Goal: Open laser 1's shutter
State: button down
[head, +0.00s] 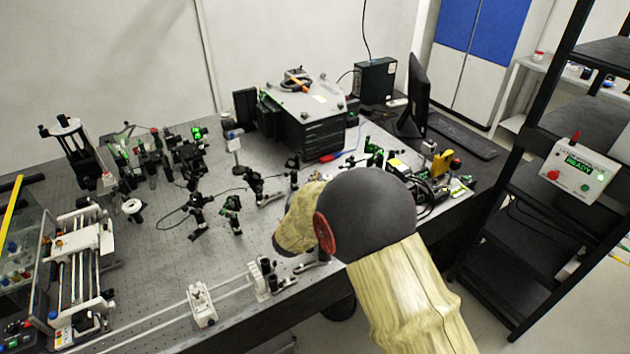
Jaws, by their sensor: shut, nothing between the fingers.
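I cannot tell for sure which device is laser 1 or where its shutter is; no label for it is readable. A large dark box with a light top (305,105) stands at the back middle of the bench. Green-lit optics (198,133) stand at the back left, and more small green-lit parts (375,155) stand right of the box. My arm, with cream sleeves and a dark round joint, reaches in from the lower right over the bench's front part. My gripper does not show; the arm hides part of the bench.
Several small optic mounts (232,212) stand on the perforated bench (150,265). A white rail device (78,255) is at left. A monitor (414,92) and keyboard (462,136) are at the back right. A black rack at right carries a box reading READY (578,172).

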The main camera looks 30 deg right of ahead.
jog(key=shift+d+r+m+g+y+p, duration=0.3)
jog(key=shift+d+m+y+p, duration=0.1)
jog(key=shift+y+p, duration=0.15)
jog(key=shift+d+r+y+p, duration=0.1)
jog(key=shift+d+y+p, duration=0.15)
jog(key=shift+p, duration=0.2)
jog(key=shift+d+r+m+g+y+p, duration=0.15)
jog(key=shift+d+m+g+y+p, duration=0.45)
jog(key=shift+m, duration=0.3)
jog(key=d+m+y, duration=0.1)
jog(key=d+f+m+y+b, duration=0.1)
jog(key=y, duration=0.1)
jog(key=shift+d+g+y, duration=0.3)
jog(key=shift+d+g, duration=0.05)
jog(key=shift+g, duration=0.05)
jog(key=shift+f, duration=0.1)
jog(key=shift+w+d+f+b, duration=0.1)
jog(key=shift+d+b, duration=0.15)
jog(key=shift+b, duration=0.3)
jog(key=shift+a, duration=0.1)
